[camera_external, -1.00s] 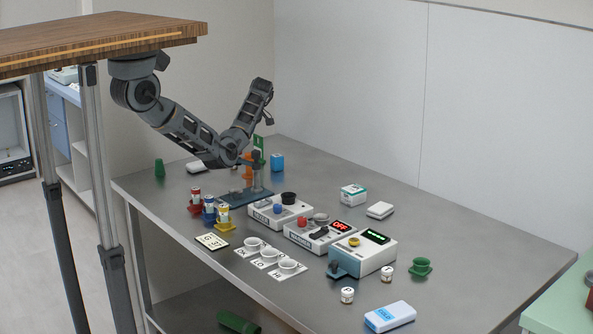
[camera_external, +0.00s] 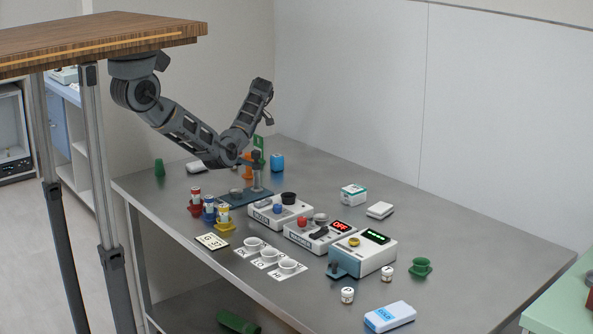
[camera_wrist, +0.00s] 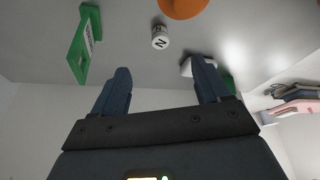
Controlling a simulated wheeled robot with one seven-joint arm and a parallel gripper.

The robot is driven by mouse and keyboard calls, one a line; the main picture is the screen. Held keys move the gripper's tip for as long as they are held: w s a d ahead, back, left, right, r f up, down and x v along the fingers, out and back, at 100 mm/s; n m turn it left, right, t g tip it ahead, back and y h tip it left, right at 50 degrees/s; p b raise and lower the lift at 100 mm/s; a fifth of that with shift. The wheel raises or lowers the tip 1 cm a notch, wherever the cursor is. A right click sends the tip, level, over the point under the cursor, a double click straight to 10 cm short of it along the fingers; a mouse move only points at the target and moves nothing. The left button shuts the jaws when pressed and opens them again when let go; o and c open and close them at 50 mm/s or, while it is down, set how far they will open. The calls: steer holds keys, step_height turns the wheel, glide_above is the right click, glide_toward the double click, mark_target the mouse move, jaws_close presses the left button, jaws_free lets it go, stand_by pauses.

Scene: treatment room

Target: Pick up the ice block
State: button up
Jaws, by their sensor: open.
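A white slab with a blue label (camera_external: 389,316) lies flat near the front edge of the table in the external view. It looks like the ice block, though its label is too small to read surely. My gripper (camera_external: 268,119) is raised above the far left part of the table, well apart from the slab. In the wrist view my gripper (camera_wrist: 162,78) has its two dark fingers spread with nothing between them. The slab does not show in the wrist view.
White instrument boxes (camera_external: 375,254) and small cups (camera_external: 288,267) fill the table's middle. A green sign (camera_wrist: 82,48) and a lettered jar (camera_wrist: 160,38) show in the wrist view.

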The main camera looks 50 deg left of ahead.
step_height(320, 180, up, 5)
steer(key=w+d+r+n+t+y+b, duration=0.15)
steer(key=w+t+b, duration=0.35)
steer(key=w, duration=0.5)
steer(key=w+d+r+m+t+b, duration=0.1)
steer(key=w+d+r+t+b, duration=0.15)
steer(key=w+t, duration=0.5)
steer(key=w+d+r+n+t+y+b, duration=0.3)
steer(key=w+r+n+t+y+b, duration=0.3)
steer(key=r+n, duration=0.3)
steer(key=n+g+y+b, duration=0.8)
steer(key=n+g, duration=0.6)
steer(key=n, duration=0.6)
glide_above(275, 156)
steer(key=w+r+b+v, duration=0.1)
steer(key=v, duration=0.4)
step_height(275, 156, down, 13)
steer(key=h, duration=0.2)
steer(key=shift+g, duration=0.25)
steer(key=f, duration=1.4)
steer(key=shift+d+f, duration=0.15)
steer(key=shift+d, duration=0.25)
steer(key=shift+a+f+n, duration=0.15)
steer(key=shift+f+n, duration=0.1)
steer(key=shift+f, duration=0.05)
steer(key=shift+a, duration=0.4)
steer(key=a, duration=0.4)
steer(key=w+a, duration=0.1)
steer(key=a, duration=0.1)
steer(key=shift+a, duration=0.3)
